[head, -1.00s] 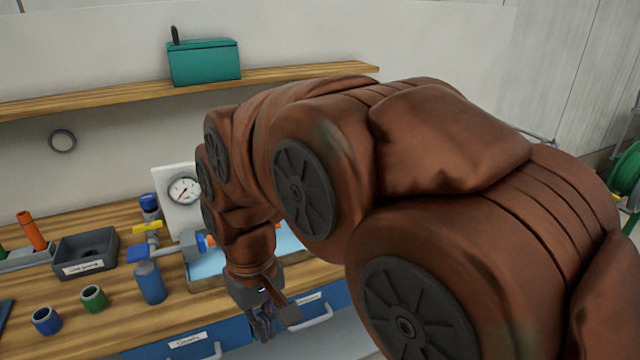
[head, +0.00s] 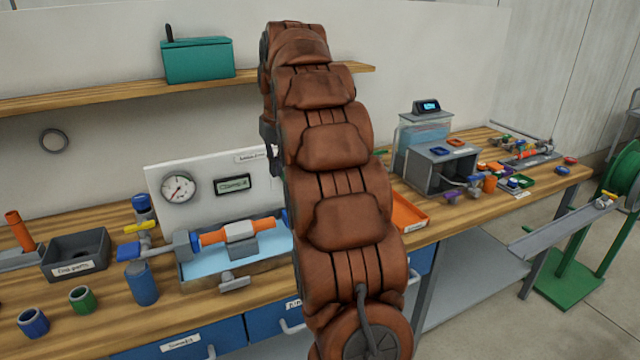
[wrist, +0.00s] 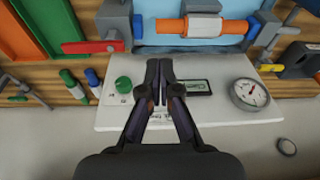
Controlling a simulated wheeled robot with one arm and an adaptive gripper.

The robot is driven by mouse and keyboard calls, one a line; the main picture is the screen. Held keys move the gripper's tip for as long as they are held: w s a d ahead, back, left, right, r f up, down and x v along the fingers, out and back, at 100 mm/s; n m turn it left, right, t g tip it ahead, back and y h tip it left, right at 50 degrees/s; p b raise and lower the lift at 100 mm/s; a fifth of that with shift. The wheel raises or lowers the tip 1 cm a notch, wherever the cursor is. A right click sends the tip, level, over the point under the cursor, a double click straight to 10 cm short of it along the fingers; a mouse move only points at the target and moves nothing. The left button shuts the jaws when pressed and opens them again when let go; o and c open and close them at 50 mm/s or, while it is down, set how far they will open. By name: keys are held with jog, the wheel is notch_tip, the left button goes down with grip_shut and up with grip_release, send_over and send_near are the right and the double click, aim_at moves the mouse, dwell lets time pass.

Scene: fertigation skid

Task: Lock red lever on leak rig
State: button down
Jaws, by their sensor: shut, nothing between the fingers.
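The leak rig's white panel (head: 210,168) stands behind an orange pipe (head: 212,238) with a white middle sleeve, over a blue tray. In the wrist view, which is turned over, the panel (wrist: 215,72) and pipe (wrist: 170,26) show again. The red lever (wrist: 92,46) sticks out sideways from a grey fitting beyond the pipe's blue end. In the head view my arm hides it. My gripper (wrist: 160,63) is shut and empty, in front of the panel in the wrist view, apart from the lever. The head view hides its fingers.
A gauge (head: 178,188) and a green knob (wrist: 123,85) are on the panel. A yellow-handled valve (head: 145,226) stands at the rig's left. An orange tray (head: 408,212) and a grey box (head: 440,168) lie to the right. A shelf (head: 120,98) with a teal box runs above.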

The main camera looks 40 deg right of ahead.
jog(key=w+d+f+t+h+b, duration=0.1)
jog(key=w+d, duration=0.1)
jog(key=d, duration=1.4)
jog(key=shift+w+d+f+m, duration=0.15)
jog(key=shift+w+f+m, duration=0.05)
jog(key=shift+m, duration=0.1)
jog(key=shift+f, duration=0.15)
notch_tip(320, 180, down, 9)
jog(key=p, duration=0.2)
jog(key=shift+s, duration=0.3)
jog(key=shift+s+f, duration=0.1)
jog(key=shift+s, duration=0.1)
